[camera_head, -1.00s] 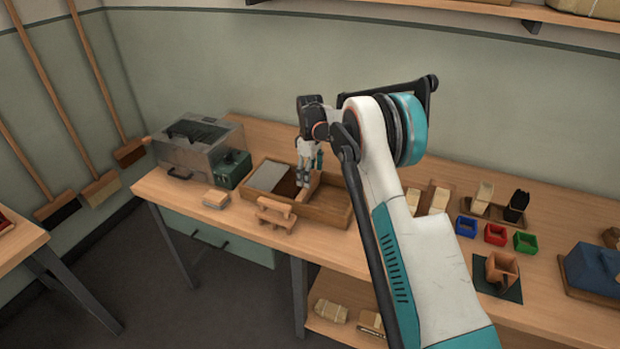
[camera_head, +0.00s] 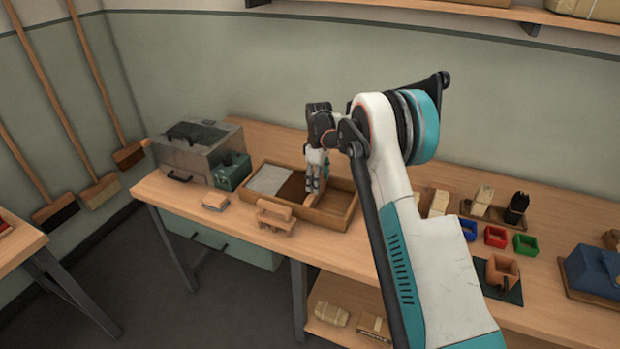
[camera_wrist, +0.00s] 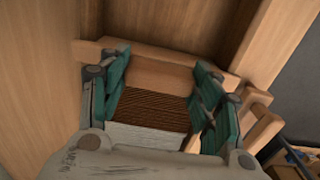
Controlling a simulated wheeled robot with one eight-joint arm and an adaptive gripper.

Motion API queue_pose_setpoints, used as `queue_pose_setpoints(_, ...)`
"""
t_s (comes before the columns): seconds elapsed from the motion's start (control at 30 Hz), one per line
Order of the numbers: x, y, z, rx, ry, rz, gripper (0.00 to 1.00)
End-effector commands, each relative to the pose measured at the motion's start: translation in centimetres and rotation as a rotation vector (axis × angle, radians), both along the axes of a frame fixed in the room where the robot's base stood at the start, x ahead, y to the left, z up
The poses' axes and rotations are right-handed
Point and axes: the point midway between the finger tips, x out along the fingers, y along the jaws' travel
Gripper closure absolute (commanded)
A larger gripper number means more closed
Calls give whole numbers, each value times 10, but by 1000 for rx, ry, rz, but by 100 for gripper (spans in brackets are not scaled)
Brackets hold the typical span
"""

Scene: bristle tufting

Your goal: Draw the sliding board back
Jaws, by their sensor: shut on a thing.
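The sliding board (camera_head: 311,199) is a light wooden piece standing across the inside of a long wooden tray (camera_head: 334,223) on the bench. My gripper (camera_head: 315,186) reaches down into the tray and is shut on the board. In the wrist view the board (camera_wrist: 158,75) lies between the teal-sided fingers (camera_wrist: 160,90). Dark brown bristles (camera_wrist: 150,108) and a pale grey section (camera_head: 271,179) fill the tray to the left of the board. My fingers hide part of the board.
A small wooden stand (camera_head: 275,215) is at the tray's front edge. A grey metal box (camera_head: 195,150) and a green box (camera_head: 232,172) are to the left. Red (camera_head: 495,236), green and blue bins stand to the right. The tray's right end is empty.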

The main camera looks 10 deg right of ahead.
Motion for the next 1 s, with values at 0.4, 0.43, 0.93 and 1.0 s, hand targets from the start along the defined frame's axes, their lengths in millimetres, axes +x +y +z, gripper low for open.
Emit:
queue_pose_setpoints(0.4, -63, -87, 0, -1, 0, -3, 85)
queue_pose_setpoints(0.43, -64, -89, 0, -1, 0, -3, 85)
queue_pose_setpoints(0.93, -69, -95, -1, -3, 3, -2, 22)
queue_pose_setpoints(1.0, -68, -94, -1, -2, 2, -2, 22)
